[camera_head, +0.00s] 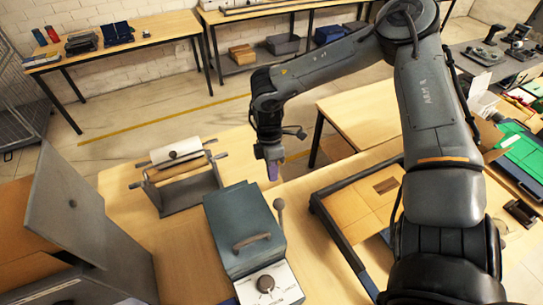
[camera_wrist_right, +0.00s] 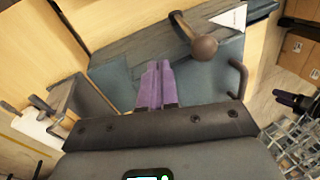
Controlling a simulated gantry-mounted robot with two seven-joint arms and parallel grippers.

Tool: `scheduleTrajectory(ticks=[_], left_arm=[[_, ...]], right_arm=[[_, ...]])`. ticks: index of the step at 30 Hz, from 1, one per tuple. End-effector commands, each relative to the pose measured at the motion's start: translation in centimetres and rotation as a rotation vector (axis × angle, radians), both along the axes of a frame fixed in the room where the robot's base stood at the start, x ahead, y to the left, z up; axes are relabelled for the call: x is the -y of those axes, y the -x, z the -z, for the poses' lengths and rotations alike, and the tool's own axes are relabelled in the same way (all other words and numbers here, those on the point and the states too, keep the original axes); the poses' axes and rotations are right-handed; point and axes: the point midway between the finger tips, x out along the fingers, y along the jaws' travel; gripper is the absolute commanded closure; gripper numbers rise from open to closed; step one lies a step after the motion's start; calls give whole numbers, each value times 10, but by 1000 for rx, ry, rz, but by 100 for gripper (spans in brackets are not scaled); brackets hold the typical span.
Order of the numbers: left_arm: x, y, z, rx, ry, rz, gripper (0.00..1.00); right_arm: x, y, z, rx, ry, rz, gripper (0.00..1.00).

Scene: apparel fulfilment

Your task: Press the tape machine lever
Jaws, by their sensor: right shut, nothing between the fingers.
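The tape machine (camera_head: 240,225) is a blue-grey box with a handle on its lid and a white front with a dark dial (camera_head: 265,283). Its lever (camera_head: 279,206) stands up at its right side and ends in a round knob. In the right wrist view the brown knob (camera_wrist_right: 205,47) is close to the fingers, a little up and right. My right gripper (camera_head: 273,171) is shut and empty, above and behind the lever in the head view, apart from it.
A roller stand with a white roll (camera_head: 177,150) is left of the machine. An open grey cabinet or box (camera_head: 75,215) fills the lower left. A dark-framed tray with cardboard (camera_head: 365,205) lies to the right. Some bare wood tabletop shows around the machine.

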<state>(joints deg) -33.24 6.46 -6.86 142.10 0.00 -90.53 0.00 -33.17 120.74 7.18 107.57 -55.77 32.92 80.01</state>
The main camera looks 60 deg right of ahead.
Motion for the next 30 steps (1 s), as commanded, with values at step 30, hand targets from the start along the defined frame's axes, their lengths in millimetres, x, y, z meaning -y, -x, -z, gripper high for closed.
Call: scheduleTrajectory(ticks=[30], left_arm=[[-2,0,-20,0,-11,8,13]], right_arm=[[-31,28,15,11,6,2,100]])
